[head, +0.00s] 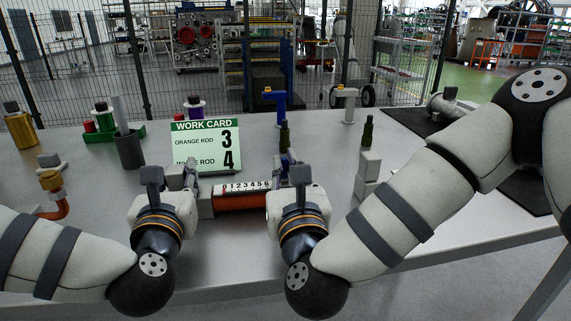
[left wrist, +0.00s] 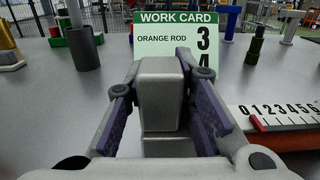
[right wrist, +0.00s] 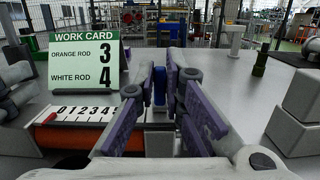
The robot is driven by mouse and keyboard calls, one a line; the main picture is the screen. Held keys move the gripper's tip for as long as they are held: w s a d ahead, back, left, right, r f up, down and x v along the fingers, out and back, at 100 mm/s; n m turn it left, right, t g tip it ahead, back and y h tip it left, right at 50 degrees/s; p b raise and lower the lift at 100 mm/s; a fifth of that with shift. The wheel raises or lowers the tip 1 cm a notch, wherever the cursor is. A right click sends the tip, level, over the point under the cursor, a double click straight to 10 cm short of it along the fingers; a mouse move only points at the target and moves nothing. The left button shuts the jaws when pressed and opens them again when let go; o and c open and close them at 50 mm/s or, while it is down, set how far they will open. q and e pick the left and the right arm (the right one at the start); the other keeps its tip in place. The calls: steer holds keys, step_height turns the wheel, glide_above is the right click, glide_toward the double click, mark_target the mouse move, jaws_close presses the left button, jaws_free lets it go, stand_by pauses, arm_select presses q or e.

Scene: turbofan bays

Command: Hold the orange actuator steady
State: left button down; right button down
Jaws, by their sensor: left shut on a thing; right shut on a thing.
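The orange actuator (head: 240,202) lies across the front of the table, with a white 0 to 6 scale along it. It also shows in the left wrist view (left wrist: 295,141) and the right wrist view (right wrist: 65,138). My left gripper (head: 191,172) is shut on the grey block (left wrist: 160,95) at the actuator's left end. A red mark sits near 0 on the scale. My right gripper (head: 291,175) is at the actuator's right end, its fingers close together in the right wrist view (right wrist: 160,115). The part between them is mostly hidden.
The work card (head: 205,146) behind the actuator reads orange rod 3, white rod 4. A blue T-handled post (head: 281,103) and a grey post (head: 347,104) stand behind. Grey blocks (head: 368,167) stand on the right, a dark cup (head: 129,150) on the left.

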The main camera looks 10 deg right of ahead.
steer(key=shift+f, duration=0.1)
stand_by(0.3)
steer(key=c, duration=1.7)
jaws_free()
steer(key=shift+s+d, duration=0.1)
step_height(320, 180, up, 10)
arm_select(q)
steer(key=c, duration=1.3)
jaws_free()
